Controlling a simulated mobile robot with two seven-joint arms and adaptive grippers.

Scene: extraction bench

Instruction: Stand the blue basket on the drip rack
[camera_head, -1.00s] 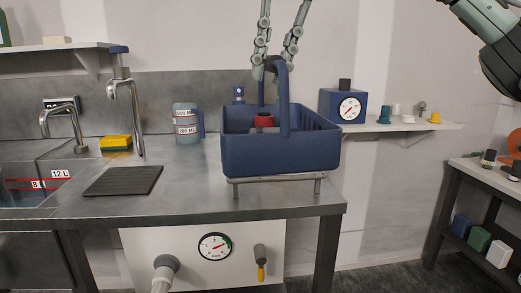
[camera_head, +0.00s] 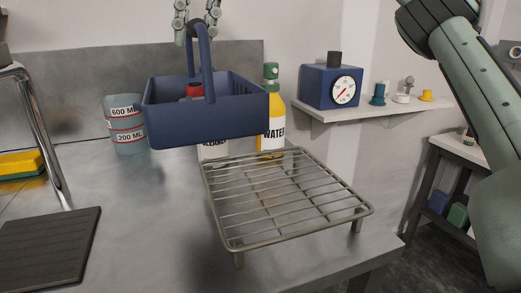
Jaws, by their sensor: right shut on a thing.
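The blue basket (camera_head: 205,120) hangs from its raised handle, roughly level, in the upper left part of the head view. My right gripper (camera_head: 197,27) is shut on the top of that handle. The drip rack (camera_head: 287,200), a wire grid on short legs, stands on the bench at the front right. No load shows on its wires. The basket is held above the bench, higher than the rack and toward its far left corner in the picture. A gap shows between them. My left gripper is not in view.
A yellow water bottle (camera_head: 271,125) and a bottle with a white label (camera_head: 213,149) stand behind the basket, partly hidden. A measuring jug (camera_head: 125,132) is left of it. A dark ribbed mat (camera_head: 45,250) lies front left. A shelf (camera_head: 370,112) carries a blue dial box (camera_head: 330,87).

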